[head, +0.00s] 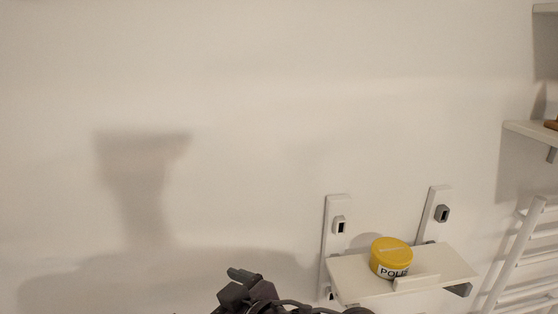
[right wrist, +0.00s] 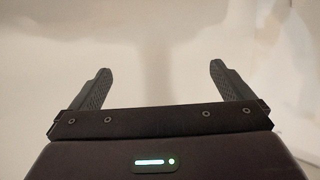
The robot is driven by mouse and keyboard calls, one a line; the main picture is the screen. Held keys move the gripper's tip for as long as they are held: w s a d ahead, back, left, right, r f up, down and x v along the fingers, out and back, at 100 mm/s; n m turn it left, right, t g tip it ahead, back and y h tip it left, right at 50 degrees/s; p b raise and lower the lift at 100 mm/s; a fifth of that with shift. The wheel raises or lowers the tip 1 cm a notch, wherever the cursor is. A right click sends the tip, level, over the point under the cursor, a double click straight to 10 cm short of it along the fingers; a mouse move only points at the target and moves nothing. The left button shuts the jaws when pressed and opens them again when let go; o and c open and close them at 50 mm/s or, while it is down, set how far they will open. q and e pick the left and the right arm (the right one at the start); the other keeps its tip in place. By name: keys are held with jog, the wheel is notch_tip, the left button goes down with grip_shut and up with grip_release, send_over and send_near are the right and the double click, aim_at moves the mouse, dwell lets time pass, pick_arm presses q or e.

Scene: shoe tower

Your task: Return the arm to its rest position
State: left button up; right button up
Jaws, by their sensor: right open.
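My right gripper (right wrist: 160,82) is open and empty in the right wrist view, its two dark fingers spread wide with only pale wall between and beyond them. In the head view, dark parts of an arm of mine, likely the right, show at the bottom edge, left of the small wall shelf (head: 350,284). A yellow tin (head: 391,257) with a partly readable "POLI" label stands upright on that shelf, apart from the arm. My left gripper is not in view.
The shelf hangs on two white wall brackets. A white slatted rack (head: 517,258) and higher shelves (head: 530,131) are at the right edge. The broad wall (head: 250,110) on the left is bare, with only shadows on it.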

jog(key=s+d+f+m+g+h, duration=0.15)
jog(key=d+f+m+h, duration=0.25)
jog(key=d+f, duration=0.55)
jog(key=s+d+f+m+h, duration=0.2)
jog(key=d+f+m+h, duration=0.3)
jog(key=d, duration=0.8)
jog(key=s+d+f+g+h, duration=0.1)
jog(key=s+d+f+g, duration=0.3)
jog(key=s+d+f, duration=0.3)
jog(key=s+f+g+b, duration=0.1)
jog(key=s+f+b, duration=0.15)
jog(key=f, duration=1.55)
jog(key=s+f+b, duration=0.2)
jog(key=f+b, duration=0.2)
jog(key=f, duration=1.5)
jog(key=s+d+f+b, duration=0.2)
jog(key=s+f, duration=0.7)
jog(key=f, duration=0.2)
jog(key=s+d+f+g+b, duration=0.1)
jog(key=s+d+f+b, duration=0.1)
jog(key=s+f, duration=0.7)
jog(key=shift+s+d+f+n+h, duration=0.2)
jog(key=shift+s+f+n+h, duration=0.2)
jog(key=shift+f, duration=0.45)
jog(key=shift+g, duration=0.25)
